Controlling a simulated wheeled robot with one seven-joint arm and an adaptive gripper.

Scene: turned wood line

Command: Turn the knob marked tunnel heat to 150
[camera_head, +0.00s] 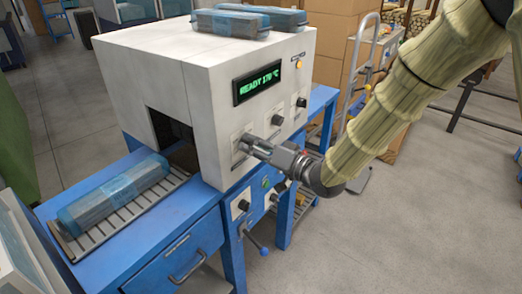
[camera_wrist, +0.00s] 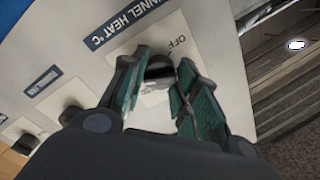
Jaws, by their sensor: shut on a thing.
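The tunnel heat knob (camera_wrist: 160,68) is a dark knob on a white plate. The plate carries the word OFF, and a dark label (camera_wrist: 119,21) ending in "NNEL HEAT °C" stands beside it in the wrist view. My gripper (camera_wrist: 160,88) has its teal-padded fingers on either side of this knob and is shut on it. The knob's pointer and most of its scale are hidden by the fingers. In the head view my gripper (camera_head: 246,143) reaches the front panel of the white tunnel machine (camera_head: 215,130). The machine's display (camera_head: 257,82) reads READY 170 °C in green.
Other dark knobs (camera_head: 276,121) and (camera_head: 301,102) sit on the same panel, up and to the right. A blue-wrapped bundle (camera_head: 115,196) lies on the roller infeed at left. A lever (camera_head: 256,240) projects below the panel. Bare floor lies at right.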

